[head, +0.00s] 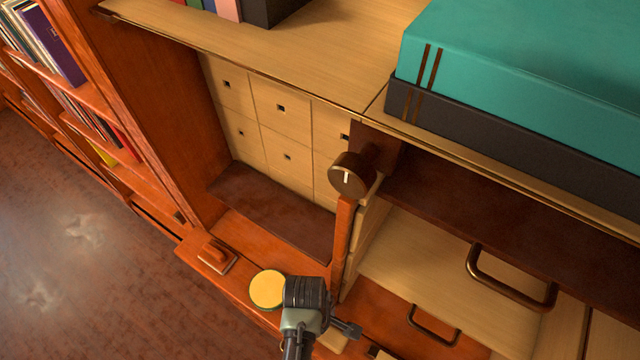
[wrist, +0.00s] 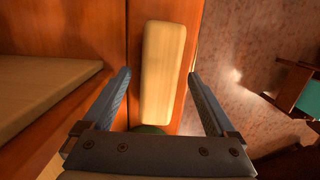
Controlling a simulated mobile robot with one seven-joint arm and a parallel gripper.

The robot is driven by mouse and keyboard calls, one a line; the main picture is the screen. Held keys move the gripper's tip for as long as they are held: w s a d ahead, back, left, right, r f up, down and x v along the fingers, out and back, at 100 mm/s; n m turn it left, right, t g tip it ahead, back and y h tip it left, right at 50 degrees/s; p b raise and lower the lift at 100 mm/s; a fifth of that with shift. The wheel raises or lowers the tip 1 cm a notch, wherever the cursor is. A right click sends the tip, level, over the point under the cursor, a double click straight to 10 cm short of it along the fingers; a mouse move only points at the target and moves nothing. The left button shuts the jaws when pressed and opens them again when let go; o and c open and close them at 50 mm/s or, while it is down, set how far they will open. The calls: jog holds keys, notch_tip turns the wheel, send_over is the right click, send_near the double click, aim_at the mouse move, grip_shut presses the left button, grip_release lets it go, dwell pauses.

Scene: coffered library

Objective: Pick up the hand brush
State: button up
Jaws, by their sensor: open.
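A pale wooden block with rounded edges, which looks like the back of the hand brush (wrist: 163,65), lies lengthwise on a reddish wooden ledge in the wrist view. No bristles show. My gripper (wrist: 159,74) is open above it, one finger on each side, with a gap between each finger and the block. In the head view my gripper (head: 345,329) is low in the middle, over the ledge. A pale piece (head: 332,341) shows just below it, mostly hidden by the gripper and probably the same brush.
A round yellow-topped item (head: 267,289) stands just left of my gripper on the ledge. A small wooden block (head: 217,255) is farther left. A post with a dark knob (head: 347,175) and drawers with handles (head: 510,280) are close by. Open floor (head: 70,250) lies left.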

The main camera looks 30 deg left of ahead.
jog(key=shift+f, duration=0.25)
grip_shut()
jog(key=shift+r, duration=5.05)
